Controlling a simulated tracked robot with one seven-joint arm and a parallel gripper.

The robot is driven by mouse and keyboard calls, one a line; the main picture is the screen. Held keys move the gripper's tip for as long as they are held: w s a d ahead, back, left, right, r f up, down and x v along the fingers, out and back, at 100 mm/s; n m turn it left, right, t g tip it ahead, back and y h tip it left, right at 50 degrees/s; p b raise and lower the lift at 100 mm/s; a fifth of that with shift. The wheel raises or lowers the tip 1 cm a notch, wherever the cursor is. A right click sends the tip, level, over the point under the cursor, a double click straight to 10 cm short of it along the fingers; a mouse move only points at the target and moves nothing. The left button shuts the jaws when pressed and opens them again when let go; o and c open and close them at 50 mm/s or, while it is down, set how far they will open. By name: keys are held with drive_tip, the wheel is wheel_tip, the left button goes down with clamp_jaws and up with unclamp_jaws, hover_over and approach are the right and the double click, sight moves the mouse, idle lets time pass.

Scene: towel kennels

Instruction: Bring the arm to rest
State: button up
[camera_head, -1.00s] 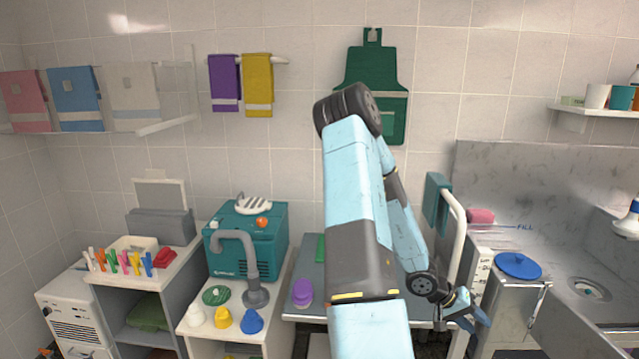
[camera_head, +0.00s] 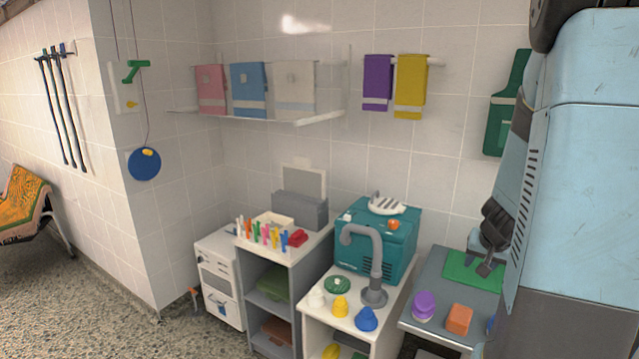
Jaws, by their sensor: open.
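My arm (camera_head: 575,200) fills the right side of the view, its pale blue links tall and close to the camera. Its dark wrist joint hangs behind, over the grey table. My gripper (camera_head: 487,268) is small and partly hidden there, just above or in front of a green mat (camera_head: 462,268). It is open, and I see nothing held in it. I cannot tell whether it touches the mat.
A purple stacked item (camera_head: 424,305) and an orange block (camera_head: 459,319) stand on the grey table (camera_head: 428,279). A teal machine (camera_head: 398,250) and grey curved pipe (camera_head: 375,265) are left of it. Towels hang above. The speckled floor (camera_head: 90,305) at left is open.

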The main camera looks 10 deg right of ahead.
drive_tip(key=s+a+r+n+t+y, duration=0.1)
drive_tip(key=a+r+n+y, duration=0.1)
drive_tip(key=a+r, duration=0.5)
drive_tip(key=s+a+r+n+y, duration=0.1)
drive_tip(key=s+a+r+n, duration=0.1)
drive_tip(key=a+r, duration=0.5)
drive_tip(key=s+a+r+n, duration=0.1)
drive_tip(key=s+a+r, duration=0.1)
drive_tip(key=s+a, duration=0.3)
drive_tip(key=s+a+r+n, duration=0.1)
drive_tip(key=s+a+r, duration=0.2)
drive_tip(key=s, duration=0.6)
drive_tip(key=a, duration=0.2)
drive_tip(key=shift+s+a+r+n+g+h, duration=0.15)
drive_tip(key=shift+a+r+n+g+h, duration=0.15)
drive_tip(key=shift+a+n+g+h, duration=0.1)
